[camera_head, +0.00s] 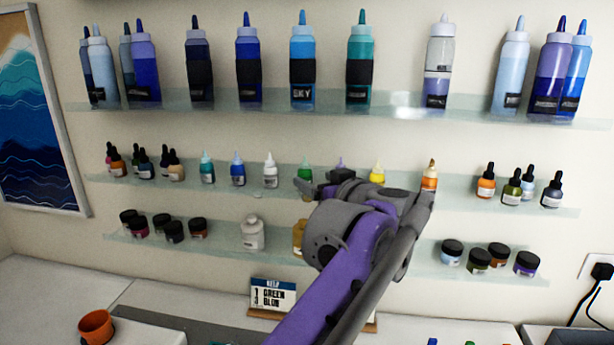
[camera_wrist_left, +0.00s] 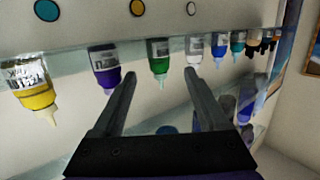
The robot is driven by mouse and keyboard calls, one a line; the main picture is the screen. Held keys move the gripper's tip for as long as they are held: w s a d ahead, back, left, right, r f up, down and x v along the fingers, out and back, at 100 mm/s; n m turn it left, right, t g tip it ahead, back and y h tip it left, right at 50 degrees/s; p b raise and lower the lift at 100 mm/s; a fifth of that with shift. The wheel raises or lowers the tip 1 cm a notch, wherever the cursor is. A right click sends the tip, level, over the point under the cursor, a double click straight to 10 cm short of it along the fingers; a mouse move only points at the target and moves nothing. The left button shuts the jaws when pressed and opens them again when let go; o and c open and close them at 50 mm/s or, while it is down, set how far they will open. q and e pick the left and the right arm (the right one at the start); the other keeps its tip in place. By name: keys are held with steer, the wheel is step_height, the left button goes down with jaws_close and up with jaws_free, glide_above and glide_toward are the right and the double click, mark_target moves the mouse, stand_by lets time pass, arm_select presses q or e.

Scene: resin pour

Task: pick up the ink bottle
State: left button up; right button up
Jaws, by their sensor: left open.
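Small ink bottles stand in a row on the middle glass shelf; which one is meant, I cannot tell from the task words. A green bottle (camera_head: 305,171) is partly hidden by my left gripper (camera_head: 322,186). In the left wrist view, which is upside down, the green bottle (camera_wrist_left: 158,54) shows between the fingers of the open left gripper (camera_wrist_left: 160,82), with nothing held. A purple bottle (camera_wrist_left: 105,62) and a white bottle (camera_wrist_left: 194,47) stand on either side of it. A yellow bottle (camera_wrist_left: 32,85) is farther left there. My right gripper is not in view.
The middle shelf (camera_head: 230,194) also holds blue (camera_head: 238,172), teal (camera_head: 207,171) and orange (camera_head: 429,178) bottles close by. Tall bottles stand on the upper shelf (camera_head: 400,105); jars stand on the lower shelf (camera_head: 440,268). A sign (camera_head: 272,295) and an orange cup (camera_head: 96,327) are below.

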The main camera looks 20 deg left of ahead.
mark_target(308, 177)
arm_select(q)
steer(key=x, duration=0.7)
steer(key=shift+f+p, duration=0.2)
steer(key=shift+p, duration=0.2)
steer(key=shift+d, duration=0.1)
steer(key=shift+c, duration=0.2)
steer(key=shift+s, duration=0.1)
steer(key=shift+c, duration=1.2)
jaws_close()
